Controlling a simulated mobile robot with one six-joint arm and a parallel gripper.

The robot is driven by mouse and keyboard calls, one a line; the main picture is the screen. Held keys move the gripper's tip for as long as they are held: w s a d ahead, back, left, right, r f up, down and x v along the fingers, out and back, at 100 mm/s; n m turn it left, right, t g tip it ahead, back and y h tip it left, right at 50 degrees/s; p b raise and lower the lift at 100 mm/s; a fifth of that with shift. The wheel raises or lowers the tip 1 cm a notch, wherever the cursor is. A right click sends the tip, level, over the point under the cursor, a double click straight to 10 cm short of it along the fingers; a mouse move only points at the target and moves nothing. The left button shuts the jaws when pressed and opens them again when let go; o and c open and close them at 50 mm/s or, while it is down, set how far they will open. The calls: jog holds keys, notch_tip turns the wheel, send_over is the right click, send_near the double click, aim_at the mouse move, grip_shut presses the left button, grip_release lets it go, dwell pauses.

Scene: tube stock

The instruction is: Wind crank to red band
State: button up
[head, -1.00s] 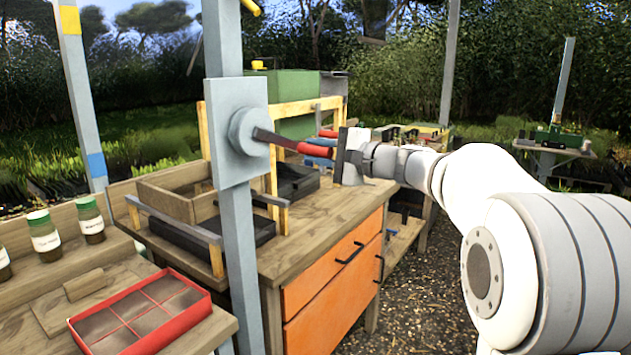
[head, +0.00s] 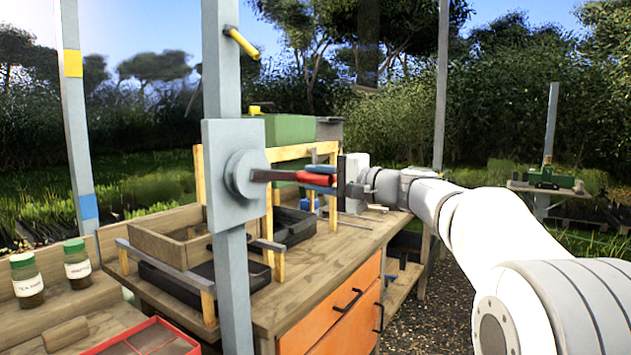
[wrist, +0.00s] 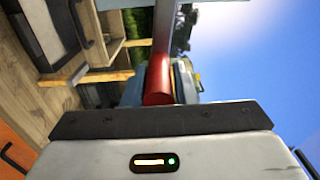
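The crank is on a grey box (head: 236,175) fixed to a grey post in the head view. A dark crank arm (head: 261,176) runs right from its round hub to a red handle (head: 300,178), now nearly level. My gripper (head: 318,179) reaches in from the right, its blue-grey fingers around the red handle and apparently shut on it. In the wrist view the red handle (wrist: 158,85) runs between the fingers, close to the palm; the exact contact is partly hidden. A post at left carries a yellow band (head: 72,63) and a blue band (head: 88,207). I see no red band.
A wooden bench with orange drawers (head: 335,310) stands behind the post, with a wooden frame and dark trays on it. A yellow peg (head: 241,42) sticks out above the crank box. Labelled jars (head: 77,264) and a red tray (head: 150,340) are at lower left.

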jog(key=o, duration=0.4)
jog(key=shift+d, duration=0.1)
jog(key=v, duration=0.7)
jog(key=shift+s+d, duration=0.2)
jog(key=shift+d, duration=0.05)
